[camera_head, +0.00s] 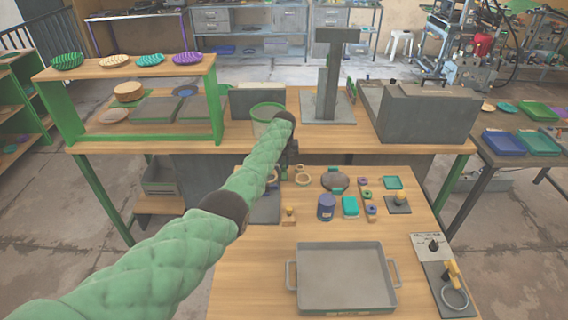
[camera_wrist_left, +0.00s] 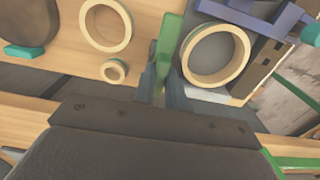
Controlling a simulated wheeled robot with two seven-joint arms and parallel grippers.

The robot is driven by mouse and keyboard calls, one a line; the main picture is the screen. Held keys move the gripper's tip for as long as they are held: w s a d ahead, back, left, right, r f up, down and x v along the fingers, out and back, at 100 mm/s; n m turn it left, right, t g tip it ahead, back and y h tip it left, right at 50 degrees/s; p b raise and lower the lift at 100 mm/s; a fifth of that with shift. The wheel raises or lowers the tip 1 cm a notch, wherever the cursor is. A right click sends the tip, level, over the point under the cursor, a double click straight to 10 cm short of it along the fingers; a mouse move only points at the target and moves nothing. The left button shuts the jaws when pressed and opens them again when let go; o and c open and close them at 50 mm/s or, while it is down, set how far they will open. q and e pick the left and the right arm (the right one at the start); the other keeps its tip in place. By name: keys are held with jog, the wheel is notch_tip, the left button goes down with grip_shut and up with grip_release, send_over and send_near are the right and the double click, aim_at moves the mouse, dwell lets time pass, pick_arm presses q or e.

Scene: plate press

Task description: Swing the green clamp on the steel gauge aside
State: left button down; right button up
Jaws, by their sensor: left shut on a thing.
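My left gripper (camera_head: 287,172) is over the back left of the front table, largely hidden by my arm in the head view. In the left wrist view its fingers (camera_wrist_left: 164,92) are shut on the green clamp (camera_wrist_left: 166,45), a narrow upright green bar. The clamp stands right beside a cream ring (camera_wrist_left: 216,53) with a grey surface inside it, apart from the ring or just touching; I cannot tell which. I cannot clearly pick out the steel gauge; a grey plate (camera_head: 265,212) shows partly behind my arm. My right gripper is not in view.
Two loose cream rings, one large (camera_wrist_left: 105,25) and one small (camera_wrist_left: 114,71), lie close to the fingers. A dark disc (camera_head: 334,181), a blue can (camera_head: 326,207) and small parts lie to the right. A grey tray (camera_head: 340,275) fills the table's front.

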aim_at(284, 163)
pick_arm(q)
jog(key=shift+w+r, duration=0.1)
jog(key=shift+r, duration=0.1)
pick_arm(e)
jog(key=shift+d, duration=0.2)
